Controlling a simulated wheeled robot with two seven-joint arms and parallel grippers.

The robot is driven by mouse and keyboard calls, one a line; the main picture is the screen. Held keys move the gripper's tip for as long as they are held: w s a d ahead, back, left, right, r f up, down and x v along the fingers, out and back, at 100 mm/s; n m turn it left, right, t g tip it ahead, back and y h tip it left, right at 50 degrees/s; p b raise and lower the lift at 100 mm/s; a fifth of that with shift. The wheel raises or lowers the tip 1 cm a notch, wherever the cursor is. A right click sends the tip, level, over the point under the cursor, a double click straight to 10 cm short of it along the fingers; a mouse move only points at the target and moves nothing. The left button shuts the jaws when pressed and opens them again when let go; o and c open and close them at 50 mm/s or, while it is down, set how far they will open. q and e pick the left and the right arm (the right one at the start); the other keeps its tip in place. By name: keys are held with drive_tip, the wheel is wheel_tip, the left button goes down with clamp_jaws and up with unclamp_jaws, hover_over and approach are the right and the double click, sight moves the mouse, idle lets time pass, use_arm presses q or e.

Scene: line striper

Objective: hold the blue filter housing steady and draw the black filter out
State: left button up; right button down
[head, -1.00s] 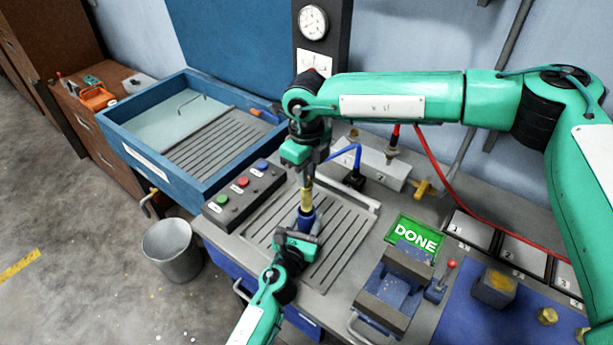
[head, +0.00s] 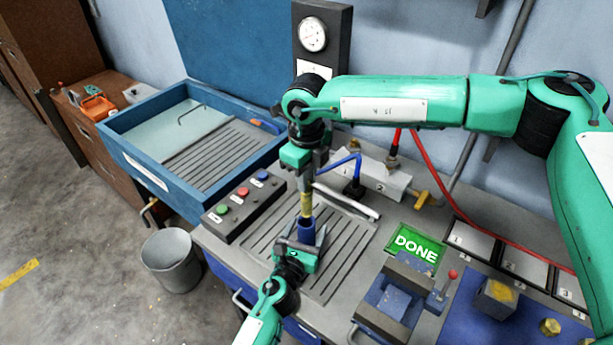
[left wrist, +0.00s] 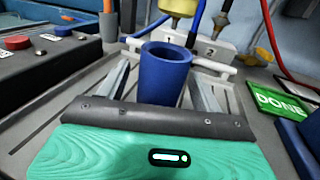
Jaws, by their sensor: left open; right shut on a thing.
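The blue filter housing (head: 306,232) stands upright on the slatted part of the bench. In the left wrist view the housing (left wrist: 165,78) shows an open, hollow top. My left gripper (head: 302,242) is open, with one finger on each side of the housing and gaps between. My right gripper (head: 307,187) points down above it, shut on the filter (head: 306,206). The filter's visible lower part looks yellow-tan rather than black; its upper part is hidden in the jaws. In the left wrist view its lower end (left wrist: 180,6) hangs clear of the housing, above and behind the rim.
A button box (head: 243,205) stands left of the slats, and a blue-rimmed basin (head: 150,165) lies beyond it. A vise (head: 395,300) and a green DONE sign (head: 417,244) are on the right. A blue hose (head: 345,160) runs close behind my right gripper.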

use_arm(q)
drive_tip(key=v, duration=1.1)
drive_tip(key=shift+s+a, duration=0.1)
drive_tip(key=shift+s, duration=0.1)
drive_tip(key=shift+s+a, duration=0.1)
drive_tip(key=shift+s, duration=0.15)
